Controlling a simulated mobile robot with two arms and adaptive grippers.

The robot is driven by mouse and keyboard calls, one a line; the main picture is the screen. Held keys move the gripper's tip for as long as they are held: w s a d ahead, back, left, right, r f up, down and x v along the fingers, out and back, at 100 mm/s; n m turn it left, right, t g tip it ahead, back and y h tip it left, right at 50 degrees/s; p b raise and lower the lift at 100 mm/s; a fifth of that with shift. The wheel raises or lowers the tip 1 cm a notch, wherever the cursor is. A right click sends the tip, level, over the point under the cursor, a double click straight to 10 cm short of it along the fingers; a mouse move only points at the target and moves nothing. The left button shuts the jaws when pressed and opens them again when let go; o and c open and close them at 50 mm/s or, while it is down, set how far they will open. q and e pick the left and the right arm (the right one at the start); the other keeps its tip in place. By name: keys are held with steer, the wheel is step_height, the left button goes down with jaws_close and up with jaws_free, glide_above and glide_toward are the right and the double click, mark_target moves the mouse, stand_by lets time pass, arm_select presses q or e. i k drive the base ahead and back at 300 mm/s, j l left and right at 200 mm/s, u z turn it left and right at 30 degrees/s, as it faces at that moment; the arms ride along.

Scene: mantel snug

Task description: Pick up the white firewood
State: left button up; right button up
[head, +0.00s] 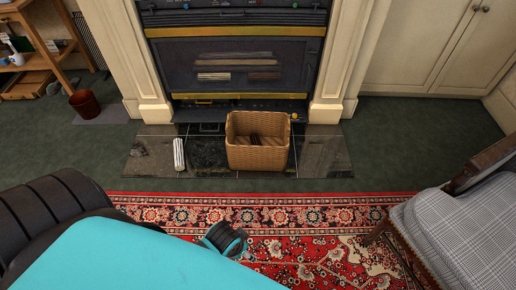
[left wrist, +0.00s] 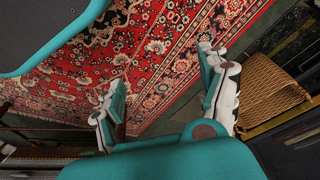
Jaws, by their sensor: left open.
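The white firewood (head: 178,153) is a short pale piece on the dark stone hearth, just left of the wicker basket (head: 257,158) and apart from it in the head view. I cannot make it out in the left wrist view. My left gripper (left wrist: 163,72) is open in the left wrist view, with nothing between its fingers and the red rug beyond them. The basket also shows there at the right edge (left wrist: 268,88). In the head view my teal arm fills the lower left, well short of the firewood. My right gripper is not in view.
The hearth (head: 325,158) lies before a black fireplace (head: 240,75). The patterned rug (head: 285,215) covers the near floor. A checked chair (head: 465,225) stands at the right. A brown bin (head: 84,103) and wooden shelf stand at the far left. Green carpet left of the hearth is clear.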

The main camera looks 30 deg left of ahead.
mark_target(178, 152)
steer(key=u, duration=1.85)
